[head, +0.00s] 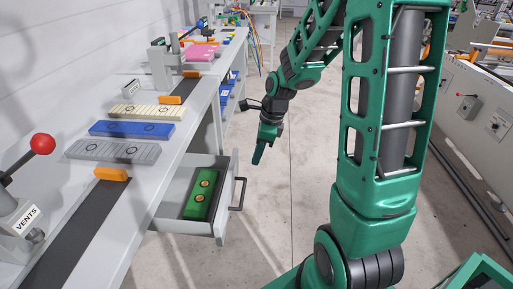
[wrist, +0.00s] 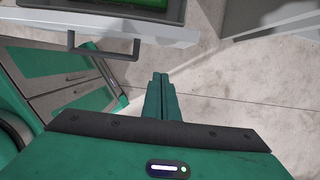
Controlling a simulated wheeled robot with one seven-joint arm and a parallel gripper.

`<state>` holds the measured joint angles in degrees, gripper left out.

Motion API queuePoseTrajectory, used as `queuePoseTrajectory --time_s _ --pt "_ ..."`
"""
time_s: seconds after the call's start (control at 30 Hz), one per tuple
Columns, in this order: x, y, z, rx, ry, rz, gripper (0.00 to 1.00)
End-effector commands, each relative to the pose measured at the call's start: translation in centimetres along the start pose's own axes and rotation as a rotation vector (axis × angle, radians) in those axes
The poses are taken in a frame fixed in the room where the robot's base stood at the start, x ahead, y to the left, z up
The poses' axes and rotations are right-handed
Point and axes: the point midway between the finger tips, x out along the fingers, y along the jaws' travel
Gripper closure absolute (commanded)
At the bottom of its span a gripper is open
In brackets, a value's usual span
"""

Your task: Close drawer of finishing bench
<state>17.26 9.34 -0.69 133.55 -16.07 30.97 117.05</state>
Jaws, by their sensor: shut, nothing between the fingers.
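The drawer (head: 222,228) of the finishing bench (head: 215,88) stands pulled out toward the right in the head view. A dark handle (head: 240,194) is on its front, and a green block with two brass-coloured rings (head: 201,195) lies inside. My gripper (head: 258,158) is shut and empty, pointing down just beyond and to the right of the handle, apart from it. In the wrist view the gripper fingers (wrist: 160,82) are together over the floor. The drawer front (wrist: 130,32) and handle (wrist: 72,42) show at the upper left there, with no contact visible.
Grey, blue and cream bars (head: 130,128) lie on the bench top. A red-knobbed lever (head: 42,144) stands at the near left. Blue bins (head: 226,92) sit on shelving beyond the drawer. The concrete floor (head: 300,170) right of the drawer is clear.

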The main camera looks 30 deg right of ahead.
Motion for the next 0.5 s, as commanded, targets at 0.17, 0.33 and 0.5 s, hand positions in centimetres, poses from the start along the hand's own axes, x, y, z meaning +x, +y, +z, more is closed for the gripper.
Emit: queuePoseTrajectory --time_s 0.17,0.33,0.5 --pt "3.4 0.1 -0.1 0.000 0.002 0.004 1.00" --pt "4.2 0.0 2.0 -0.004 0.000 0.000 1.00" --pt "4.5 0.0 3.4 -0.001 0.001 -0.001 1.00"
